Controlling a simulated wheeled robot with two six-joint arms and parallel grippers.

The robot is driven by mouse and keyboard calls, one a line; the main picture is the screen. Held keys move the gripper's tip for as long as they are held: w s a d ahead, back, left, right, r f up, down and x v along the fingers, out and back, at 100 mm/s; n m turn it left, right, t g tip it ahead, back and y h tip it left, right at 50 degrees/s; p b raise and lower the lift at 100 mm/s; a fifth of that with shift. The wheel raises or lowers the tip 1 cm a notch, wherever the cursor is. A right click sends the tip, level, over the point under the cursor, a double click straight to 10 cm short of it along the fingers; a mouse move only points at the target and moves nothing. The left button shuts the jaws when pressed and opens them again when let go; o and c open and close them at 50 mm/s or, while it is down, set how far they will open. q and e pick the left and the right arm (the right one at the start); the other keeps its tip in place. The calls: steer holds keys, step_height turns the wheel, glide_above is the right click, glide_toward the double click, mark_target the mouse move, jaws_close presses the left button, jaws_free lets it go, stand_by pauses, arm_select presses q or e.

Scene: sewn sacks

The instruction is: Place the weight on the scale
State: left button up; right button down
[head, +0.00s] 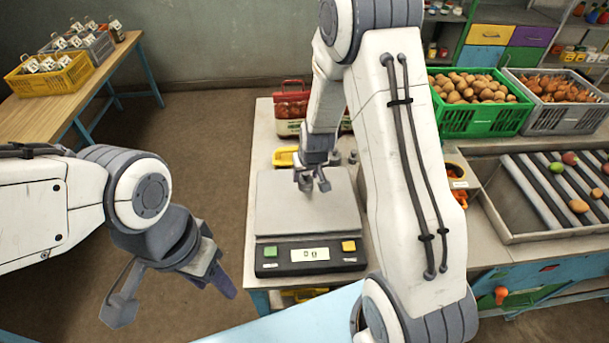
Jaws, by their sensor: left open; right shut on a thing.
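The scale (285,215) stands on the near part of the pale table, with a flat grey plate and a front panel whose display (309,254) seems to read 0 g. My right gripper (313,184) points down over the back half of the plate, shut on a small grey thing that I take to be the weight. The fingers mostly hide it, and I cannot tell whether it touches the plate. Small grey pieces (352,157) stand just behind the scale, partly hidden by my arm. My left gripper (172,294) is open and empty, left of the scale over the floor.
A yellow tray (284,157) and a red-and-white sack (290,107) are behind the scale. A green crate of potatoes (473,118), a grey crate (560,117) and a roller tray (520,215) are at the right. A wooden table (45,115) with crates stands back left.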

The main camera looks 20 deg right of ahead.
mark_target(306, 181)
step_height(306, 181, down, 3)
steer(key=shift+a+r, duration=0.1)
steer(key=shift+r, duration=0.05)
steer(key=shift+w+f, duration=0.1)
steer(key=shift+f, duration=0.6)
steer(key=shift+f, duration=0.1)
steer(key=c, duration=0.6)
jaws_free()
steer(key=shift+f, duration=0.1)
steer(key=shift+c, duration=0.2)
steer(key=o, duration=0.4)
